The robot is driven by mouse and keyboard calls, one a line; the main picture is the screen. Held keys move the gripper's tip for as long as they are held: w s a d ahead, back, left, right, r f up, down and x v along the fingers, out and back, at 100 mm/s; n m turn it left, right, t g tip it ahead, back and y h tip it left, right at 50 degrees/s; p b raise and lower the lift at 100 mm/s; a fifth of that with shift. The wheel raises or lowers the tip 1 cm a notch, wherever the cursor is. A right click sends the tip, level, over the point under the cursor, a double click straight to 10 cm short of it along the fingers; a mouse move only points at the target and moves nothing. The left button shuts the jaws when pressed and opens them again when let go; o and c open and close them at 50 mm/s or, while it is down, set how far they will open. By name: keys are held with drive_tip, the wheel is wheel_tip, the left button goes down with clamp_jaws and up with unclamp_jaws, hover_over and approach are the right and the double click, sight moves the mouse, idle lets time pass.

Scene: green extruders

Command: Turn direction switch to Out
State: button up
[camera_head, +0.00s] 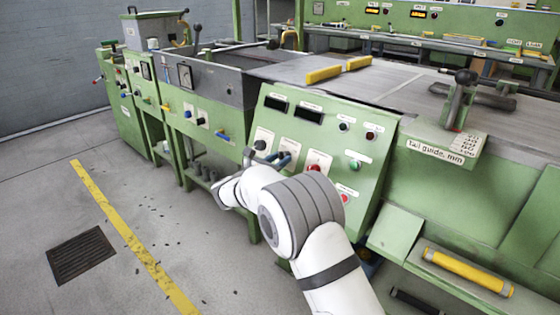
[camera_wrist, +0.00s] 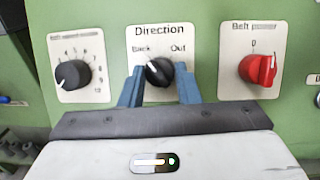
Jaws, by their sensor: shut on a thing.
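The direction switch (camera_wrist: 158,73) is a black knob on a white plate marked "Direction", with "Back" at upper left and "Out" at upper right. Its white pointer line points up and to the left, toward "Back". My gripper (camera_wrist: 160,76) has its two blue fingers on either side of the knob, shut on it. In the head view my gripper (camera_head: 283,158) is at the sloped green panel, and the arm hides part of the panel.
A black numbered dial (camera_wrist: 73,75) is left of the switch, and a red "Belt power" knob (camera_wrist: 258,68) is right of it. The panel also has dark displays (camera_head: 308,112) and a green button (camera_head: 355,165). Open floor lies to the left.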

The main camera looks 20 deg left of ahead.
drive_tip(key=m+h, duration=0.1)
drive_tip(key=m, duration=0.3)
drive_tip(key=shift+a+f+g+h, duration=0.1)
drive_tip(key=shift+g+h, duration=0.2)
drive_tip(key=shift+h, duration=0.1)
drive_tip(key=shift+w+a+m+g+h+p, duration=0.1)
drive_tip(key=shift+m+g+h+p, duration=0.6)
drive_tip(key=shift+m, duration=1.7)
drive_tip(key=shift+a+m+g+h+p, duration=0.1)
drive_tip(key=shift+m+g+h+p, duration=0.2)
drive_tip(key=shift+m+g, duration=1.4)
drive_tip(key=shift+w+a+m+g+h+p, duration=0.1)
drive_tip(key=shift+m+h+p, duration=0.4)
drive_tip(key=shift+m, duration=2.6)
drive_tip(key=o, duration=1)
drive_tip(key=shift+r, duration=0.25)
drive_tip(key=shift+c, duration=0.2)
